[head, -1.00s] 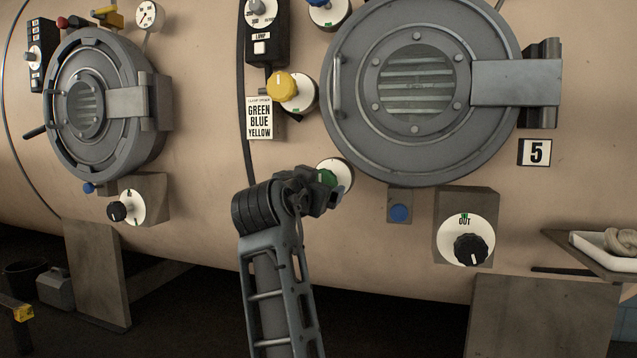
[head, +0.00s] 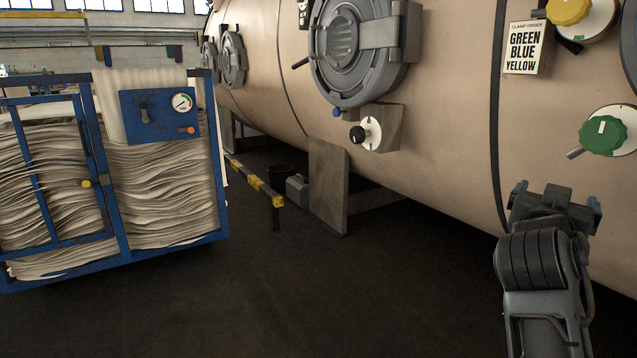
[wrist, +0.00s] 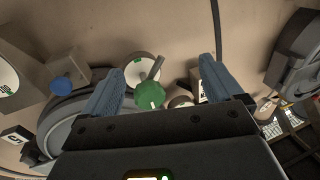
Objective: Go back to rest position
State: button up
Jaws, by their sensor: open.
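My gripper (head: 556,196) is at the lower right of the head view, in front of the beige vessel wall and below the green knob (head: 603,135). In the wrist view my gripper (wrist: 160,82) is open, with its two blue-grey fingers spread and nothing between them touching either finger. The green knob (wrist: 150,95) appears between the fingers, farther off, on its white dial. It stands apart from the gripper in the head view.
A blue cart (head: 113,215) full of folded fabric stands at the left. A yellow-black barrier (head: 262,188) and a grey support plate (head: 328,187) stand beside the vessel (head: 450,120).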

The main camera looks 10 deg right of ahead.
jog(key=s+a+f+n+t+y, duration=0.2)
jog(key=s+a+f+n+y, duration=0.35)
jog(key=f, duration=0.45)
jog(key=s+a+f+n+t+y, duration=0.35)
jog(key=s+a+f, duration=0.25)
jog(key=a+f, duration=0.3)
jog(key=s+a+f+n+y, duration=0.2)
jog(key=s+a+f+y, duration=0.15)
jog(key=s, duration=0.65)
jog(key=s+a+f+n+y, duration=0.15)
jog(key=s+a, duration=0.35)
jog(key=s, duration=0.6)
jog(key=s+a+r+m+g+y, duration=0.1)
jog(key=s+a+r, duration=0.3)
jog(key=s, duration=0.5)
notch_tip(320, 180, up, 25)
jog(key=d+p, duration=0.1)
jog(key=p, duration=2.5)
jog(key=shift+w+d+r, duration=0.15)
jog(key=shift+w+r, duration=0.05)
jog(key=shift+w, duration=0.15)
jog(key=shift+c, duration=0.2)
